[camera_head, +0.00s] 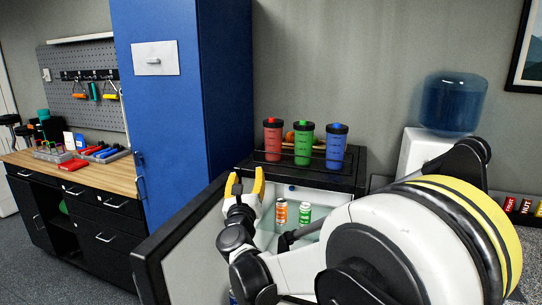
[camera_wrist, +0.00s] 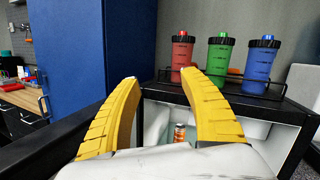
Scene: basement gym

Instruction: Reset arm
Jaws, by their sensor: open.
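My gripper (camera_head: 245,187) is open, with its yellow fingers raised in front of a small open fridge (camera_head: 333,178). In the wrist view its two fingers (camera_wrist: 160,85) stand apart with nothing between their tips. Red (camera_head: 273,140), green (camera_head: 304,145) and blue (camera_head: 336,148) shaker bottles stand upright in a black tray on top of the fridge. Inside the fridge are an orange can (camera_head: 281,212) and a green can (camera_head: 305,213). My arm hides much of the fridge's lower interior.
The fridge door (camera_head: 180,245) stands open at the left of my gripper. A tall blue cabinet (camera_head: 165,100) is behind it. A wooden-topped workbench (camera_head: 110,175) with tools is at the left. A water cooler (camera_head: 425,145) is at the right.

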